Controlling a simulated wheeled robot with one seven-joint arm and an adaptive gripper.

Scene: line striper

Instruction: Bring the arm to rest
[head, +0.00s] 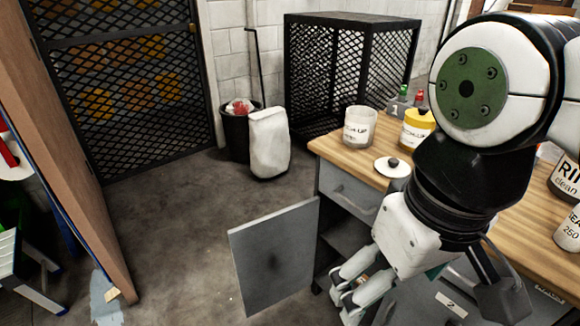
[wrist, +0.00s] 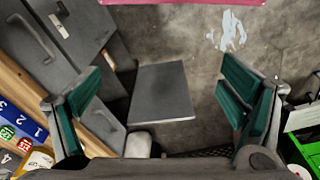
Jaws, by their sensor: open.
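My arm comes in from the upper right of the head view and bends down in front of the workbench (head: 345,152). My gripper (head: 350,290) points down and left, low beside the bench's front. It is open and empty; in the wrist view my gripper (wrist: 162,92) shows its green-padded fingers wide apart with nothing between them. Part of the gripper is hidden behind my arm in the head view.
A grey cabinet door (head: 272,258) hangs open close to my gripper. A bin (head: 236,135) and white sack (head: 268,145) stand behind. Floor at left-centre is clear.

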